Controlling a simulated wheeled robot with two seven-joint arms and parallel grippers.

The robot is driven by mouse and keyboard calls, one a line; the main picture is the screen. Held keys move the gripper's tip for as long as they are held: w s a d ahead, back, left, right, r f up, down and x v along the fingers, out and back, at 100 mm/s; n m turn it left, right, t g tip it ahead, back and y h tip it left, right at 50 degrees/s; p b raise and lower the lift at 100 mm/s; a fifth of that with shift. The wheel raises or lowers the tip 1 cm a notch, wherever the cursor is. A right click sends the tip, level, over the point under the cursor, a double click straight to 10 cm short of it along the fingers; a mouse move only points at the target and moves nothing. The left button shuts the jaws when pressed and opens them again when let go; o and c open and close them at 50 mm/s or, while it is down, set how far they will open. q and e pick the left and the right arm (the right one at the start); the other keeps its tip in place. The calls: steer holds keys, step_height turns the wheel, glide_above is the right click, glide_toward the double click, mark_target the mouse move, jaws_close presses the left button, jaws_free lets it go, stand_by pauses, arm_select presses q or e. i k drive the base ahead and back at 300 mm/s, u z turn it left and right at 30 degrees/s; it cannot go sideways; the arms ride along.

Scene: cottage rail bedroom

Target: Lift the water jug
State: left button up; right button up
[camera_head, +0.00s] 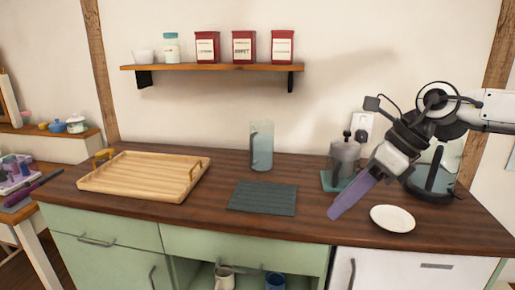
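The water jug (262,148) is a tall, clear, bluish glass jug standing upright on the wooden counter near the wall, with its handle on the left side. My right gripper (336,212) reaches down from the right over the counter, right of and nearer than the jug, and apart from it. Its purple fingers overlap in this view, so the gap between them does not show. A purple finger of what looks like my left gripper (38,188) shows at the far left, well away from the jug.
A wooden tray (130,188) lies left of the jug, and a dark green mat (262,198) lies in front of it. A grey press pot (344,156), a white plate (392,218) and a glass kettle (446,166) stand to the right. A shelf (212,68) hangs above.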

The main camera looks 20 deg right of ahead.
mark_target(262, 131)
steer(key=i, duration=1.35)
